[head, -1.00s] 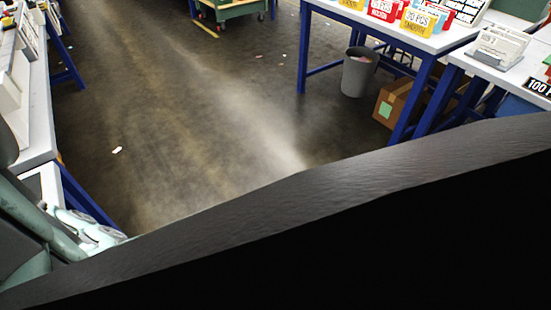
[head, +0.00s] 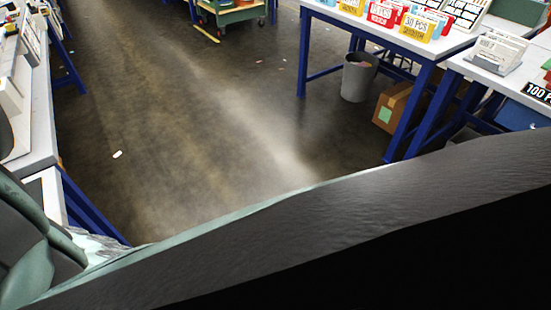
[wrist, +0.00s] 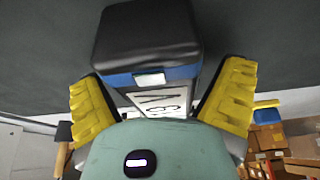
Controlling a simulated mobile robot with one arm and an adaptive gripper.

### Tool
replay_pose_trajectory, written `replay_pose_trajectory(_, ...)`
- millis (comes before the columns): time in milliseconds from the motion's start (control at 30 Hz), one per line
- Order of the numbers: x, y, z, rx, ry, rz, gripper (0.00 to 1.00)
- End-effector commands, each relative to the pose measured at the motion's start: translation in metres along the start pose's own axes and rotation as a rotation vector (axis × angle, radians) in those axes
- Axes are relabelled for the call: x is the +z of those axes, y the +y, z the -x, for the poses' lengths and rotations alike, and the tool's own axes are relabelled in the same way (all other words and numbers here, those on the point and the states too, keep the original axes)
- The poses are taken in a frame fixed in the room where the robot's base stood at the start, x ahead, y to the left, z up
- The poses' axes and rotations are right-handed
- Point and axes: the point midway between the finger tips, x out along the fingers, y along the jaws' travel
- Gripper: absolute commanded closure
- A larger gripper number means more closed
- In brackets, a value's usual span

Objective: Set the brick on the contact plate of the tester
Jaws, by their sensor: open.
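In the wrist view, a box-shaped block (wrist: 148,35) with a black top, a blue band and a small silvery plate lies in front of my gripper (wrist: 162,76). It may be the brick; I cannot tell for sure. Below the band is a pale face with dark marks, partly hidden by my gripper's body. The two yellow fingers stand wide apart on either side of the block's lower part. The gripper is open, and contact with the block cannot be made out. No tester or contact plate can be made out in either view.
In the head view, a blue-legged table (head: 436,45) with coloured card boxes stands at the right. A grey bin (head: 358,77) and a cardboard box (head: 392,104) are on the floor there. A white bench (head: 35,130) runs along the left. The floor between is open.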

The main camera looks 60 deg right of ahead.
Motion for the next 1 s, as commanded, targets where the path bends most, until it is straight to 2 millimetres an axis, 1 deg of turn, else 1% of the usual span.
replay_pose_trajectory(767, 0.0025, 0.0008, -0.0041, 0.001, 0.000, -0.003, 0.06)
replay_pose_trajectory(1000, 0.0023, 0.0006, -0.0042, 0.001, 0.000, -0.002, 0.30)
